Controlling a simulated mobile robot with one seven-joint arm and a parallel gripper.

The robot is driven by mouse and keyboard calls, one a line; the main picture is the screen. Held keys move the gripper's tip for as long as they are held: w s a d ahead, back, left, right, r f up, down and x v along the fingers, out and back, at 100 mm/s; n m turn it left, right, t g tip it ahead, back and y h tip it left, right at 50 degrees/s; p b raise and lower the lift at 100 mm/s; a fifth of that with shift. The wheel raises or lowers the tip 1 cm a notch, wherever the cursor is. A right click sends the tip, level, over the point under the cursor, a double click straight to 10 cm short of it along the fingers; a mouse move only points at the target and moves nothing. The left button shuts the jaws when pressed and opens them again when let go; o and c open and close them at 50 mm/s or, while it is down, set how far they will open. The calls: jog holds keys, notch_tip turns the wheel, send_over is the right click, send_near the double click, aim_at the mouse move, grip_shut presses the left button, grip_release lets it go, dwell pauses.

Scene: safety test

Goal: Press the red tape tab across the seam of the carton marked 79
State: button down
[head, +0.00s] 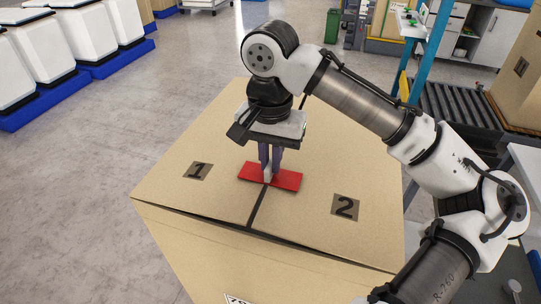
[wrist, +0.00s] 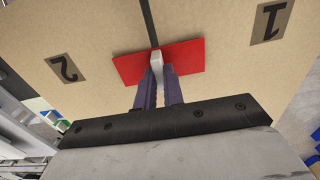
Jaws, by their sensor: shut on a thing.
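The red tape tab (head: 287,180) spans the dark seam (head: 257,208) between the two top flaps of the carton (head: 300,218). It also shows in the wrist view (wrist: 187,54), with red on both sides of the seam. A small pale grip block (wrist: 156,58) stands up from the middle of the tab. My gripper (head: 268,171) points down over the carton, its purple fingers shut on this block. The tab looks flat and very close to the flaps; I cannot tell whether it touches them everywhere. The block hides the tab's middle.
The flaps carry a 1 (head: 198,171) at left and a 2 (head: 345,207) at right. A white label (head: 238,299) on the carton's front is cut off by the picture edge, so its number is unclear. A roller conveyor (head: 455,108) stands at right.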

jog(key=shift+f+b, duration=0.5)
jog(key=shift+f, duration=0.6)
jog(key=c, duration=1.1)
grip_release()
jog(key=shift+r, duration=0.1)
notch_tip(320, 180, up, 7)
jog(key=p, duration=0.7)
